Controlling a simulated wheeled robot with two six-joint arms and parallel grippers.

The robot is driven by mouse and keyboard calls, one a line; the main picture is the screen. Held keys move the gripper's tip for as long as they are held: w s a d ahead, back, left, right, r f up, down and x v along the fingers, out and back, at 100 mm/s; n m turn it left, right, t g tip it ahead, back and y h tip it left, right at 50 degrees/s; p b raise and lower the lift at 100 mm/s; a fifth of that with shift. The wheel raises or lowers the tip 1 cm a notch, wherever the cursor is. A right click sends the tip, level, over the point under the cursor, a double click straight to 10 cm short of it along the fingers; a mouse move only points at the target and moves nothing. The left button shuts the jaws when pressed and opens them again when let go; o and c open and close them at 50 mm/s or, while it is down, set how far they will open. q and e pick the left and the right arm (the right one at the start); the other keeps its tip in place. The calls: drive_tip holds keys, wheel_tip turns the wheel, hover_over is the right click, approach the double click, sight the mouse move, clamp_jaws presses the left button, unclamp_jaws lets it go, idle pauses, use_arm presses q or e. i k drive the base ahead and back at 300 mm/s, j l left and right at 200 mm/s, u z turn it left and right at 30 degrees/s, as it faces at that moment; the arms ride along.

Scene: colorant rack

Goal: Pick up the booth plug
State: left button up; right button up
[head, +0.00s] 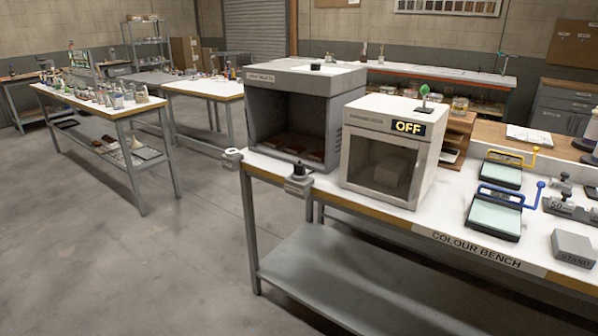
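A small black plug-like piece (299,168) stands upright on a grey block (298,187) at the front left edge of the colour bench (335,195). It may be the booth plug, but it is too small to be sure. Behind it stands a grey open-fronted booth (262,110) with a dark interior. To its right is a pale cabinet (428,155) with a dark window and a display (408,127) reading OFF. A small white round-topped fitting (231,155) sits at the bench's left corner. Neither of my grippers shows in this view.
A lower shelf (335,275) runs beneath. The floor (130,255) to the left is clear up to another cluttered table (80,100).

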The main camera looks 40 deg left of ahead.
sight(299, 168)
drive_tip(key=u, duration=0.4)
drive_tip(key=j+u, duration=0.1)
drive_tip(key=u, duration=0.25)
drive_tip(key=j+u, duration=0.1)
drive_tip(key=u, duration=0.65)
drive_tip(key=i+j+z, duration=0.1)
drive_tip(key=i+j, duration=0.15)
